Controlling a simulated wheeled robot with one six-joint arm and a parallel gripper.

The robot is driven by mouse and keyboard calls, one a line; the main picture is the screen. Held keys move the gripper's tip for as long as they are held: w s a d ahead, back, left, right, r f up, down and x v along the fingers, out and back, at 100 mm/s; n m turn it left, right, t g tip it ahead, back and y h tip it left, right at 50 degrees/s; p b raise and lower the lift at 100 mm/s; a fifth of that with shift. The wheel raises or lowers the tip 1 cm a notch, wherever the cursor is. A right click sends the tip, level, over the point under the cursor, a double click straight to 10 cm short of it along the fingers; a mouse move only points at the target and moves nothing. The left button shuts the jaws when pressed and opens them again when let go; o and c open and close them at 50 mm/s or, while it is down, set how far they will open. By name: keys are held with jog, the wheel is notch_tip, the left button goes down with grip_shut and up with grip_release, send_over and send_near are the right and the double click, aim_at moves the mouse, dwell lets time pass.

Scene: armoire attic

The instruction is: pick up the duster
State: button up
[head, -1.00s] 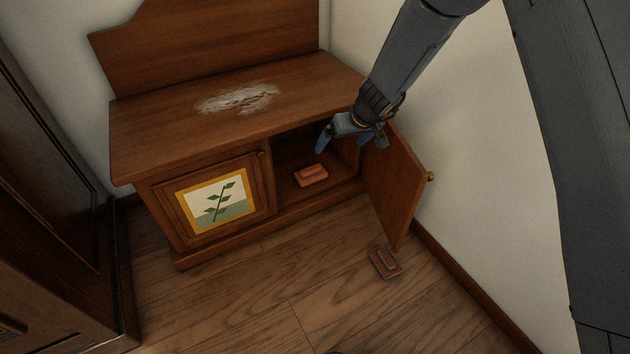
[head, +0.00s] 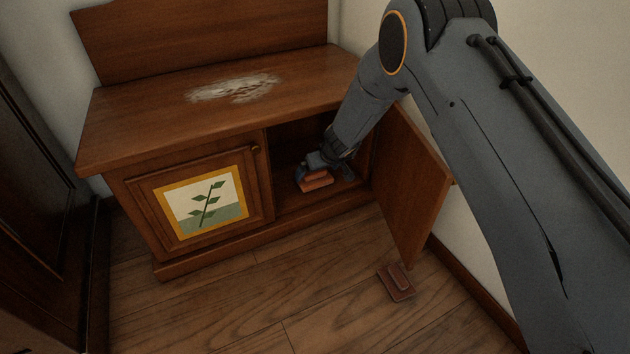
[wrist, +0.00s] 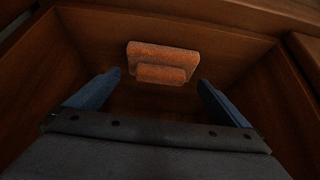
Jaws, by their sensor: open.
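An orange-red block-shaped duster with a raised grip (head: 317,180) lies on the floor of the cabinet's open right compartment. In the wrist view the duster (wrist: 162,62) is just beyond my fingertips, roughly centred between them. My gripper (wrist: 160,85) is open, with one blue finger on each side and nothing held. A second similar reddish block (head: 396,282) lies on the wooden floor in front of the open door.
The cabinet's right door (head: 412,190) stands open to the right of my forearm. The left door (head: 205,207), with a leafy twig panel, is shut. A pale dusty patch (head: 233,88) marks the cabinet top. Floor in front is mostly clear.

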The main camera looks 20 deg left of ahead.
aim_at(316, 173)
jog(key=b+x, duration=0.1)
jog(key=x, duration=0.3)
jog(key=shift+s+f+b, duration=0.1)
jog(key=shift+f+b, duration=0.15)
jog(key=shift+b, duration=0.05)
jog(key=c, duration=0.7)
jog(key=shift+r, duration=0.15)
jog(key=shift+c, duration=0.2)
